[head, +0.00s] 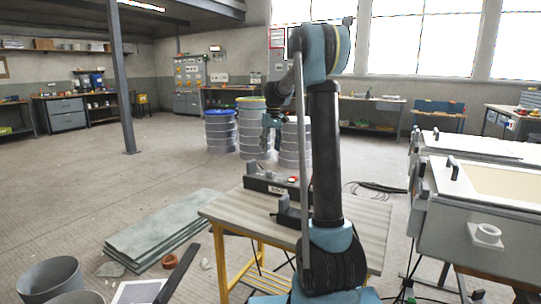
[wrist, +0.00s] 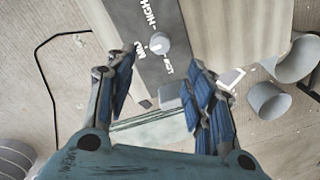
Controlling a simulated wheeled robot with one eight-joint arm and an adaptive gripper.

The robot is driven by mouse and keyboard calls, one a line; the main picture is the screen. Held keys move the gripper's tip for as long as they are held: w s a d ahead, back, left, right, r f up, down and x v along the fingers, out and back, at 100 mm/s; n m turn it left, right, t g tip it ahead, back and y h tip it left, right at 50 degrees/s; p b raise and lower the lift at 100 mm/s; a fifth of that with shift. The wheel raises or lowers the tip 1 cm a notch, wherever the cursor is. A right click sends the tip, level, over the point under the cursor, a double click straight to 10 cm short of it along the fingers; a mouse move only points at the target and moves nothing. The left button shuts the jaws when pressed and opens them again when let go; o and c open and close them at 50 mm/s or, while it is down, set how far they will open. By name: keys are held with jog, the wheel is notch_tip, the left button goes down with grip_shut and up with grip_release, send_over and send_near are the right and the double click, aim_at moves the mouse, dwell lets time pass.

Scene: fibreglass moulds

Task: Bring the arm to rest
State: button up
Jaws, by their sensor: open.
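My arm (head: 325,150) stands upright in the middle of the head view and bends over at the top. My gripper (head: 270,135) hangs down on its left side, above the table and in front of the drums. In the wrist view my gripper (wrist: 163,75) has its two blue-padded fingers spread apart with nothing held between them.
A wooden-topped table (head: 345,232) with yellow legs carries a long dark box (head: 270,184) and a smaller one. Metal drums (head: 221,132) stand behind. Green sheets (head: 160,232) and buckets (head: 48,276) are on the floor at left. White mould units (head: 485,200) stand at right.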

jog(key=shift+s+r, duration=0.1)
dwell(0.3)
jog(key=s+d+m+t, duration=0.1)
jog(key=s+d, duration=0.2)
jog(key=s, duration=1)
jog(key=s+d+m, duration=0.1)
jog(key=s+d, duration=0.1)
jog(key=s, duration=1)
jog(key=s+d+f+m, duration=0.1)
jog(key=s+f, duration=0.7)
jog(key=s, duration=0.3)
jog(key=s+d+f+m+t, duration=0.1)
jog(key=s+d+f, duration=0.1)
jog(key=s+f, duration=0.6)
jog(key=s, duration=0.2)
jog(key=shift+s+f+h, duration=0.15)
jog(key=shift+s+h, duration=0.15)
jog(key=shift+s, duration=0.1)
